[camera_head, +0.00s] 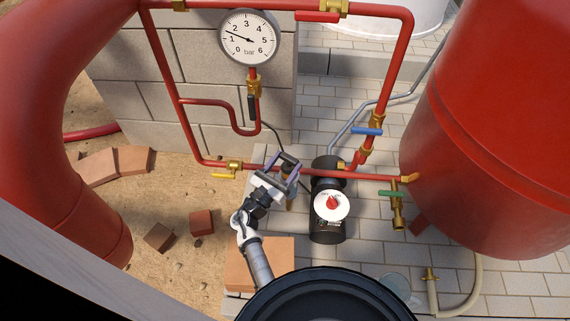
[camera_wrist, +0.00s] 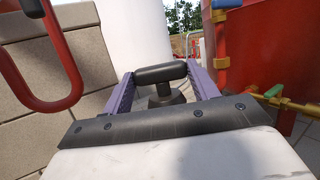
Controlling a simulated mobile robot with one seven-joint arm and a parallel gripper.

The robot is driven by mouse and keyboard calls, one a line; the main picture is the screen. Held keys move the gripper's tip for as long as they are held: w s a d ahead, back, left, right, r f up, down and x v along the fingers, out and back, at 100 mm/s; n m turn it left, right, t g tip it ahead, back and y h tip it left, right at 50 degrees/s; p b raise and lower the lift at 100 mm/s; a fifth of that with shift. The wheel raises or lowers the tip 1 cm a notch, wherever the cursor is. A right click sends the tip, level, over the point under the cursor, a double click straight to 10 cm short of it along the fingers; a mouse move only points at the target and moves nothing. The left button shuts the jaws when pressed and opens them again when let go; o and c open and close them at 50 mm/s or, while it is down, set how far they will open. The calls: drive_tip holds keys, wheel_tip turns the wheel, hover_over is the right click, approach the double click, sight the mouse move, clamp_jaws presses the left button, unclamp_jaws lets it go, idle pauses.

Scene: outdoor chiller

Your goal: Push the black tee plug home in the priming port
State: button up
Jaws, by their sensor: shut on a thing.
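My gripper (camera_head: 284,169) has purple fingers and is shut on the black tee plug (camera_wrist: 160,73). In the wrist view the plug's crossbar lies across between the fingertips (camera_wrist: 162,80), with its dark, wider lower part beneath it. In the head view the plug (camera_head: 289,161) shows as a small dark piece at the fingers. My gripper is just left of the black pump (camera_head: 328,232), close to the red horizontal pipe. The pump has a white dial face (camera_head: 330,204) with a red knob. The priming port is not clearly visible, and I cannot tell whether the plug touches it.
A red pipe loop with a pressure gauge (camera_head: 248,38) stands behind. A blue-handled valve (camera_head: 367,131) and green-handled valve (camera_head: 391,193) are to the right, beside a large red tank (camera_head: 500,130). A yellow-handled valve (camera_head: 224,176) is left. Bricks (camera_head: 202,222) lie on sand.

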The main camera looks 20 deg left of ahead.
sight(285, 169)
drive_tip(key=shift+f, duration=0.25)
drive_tip(key=o, duration=1.8)
drive_tip(key=shift+r, duration=0.1)
wheel_tip(285, 169, up, 7)
drive_tip(key=p, duration=0.6)
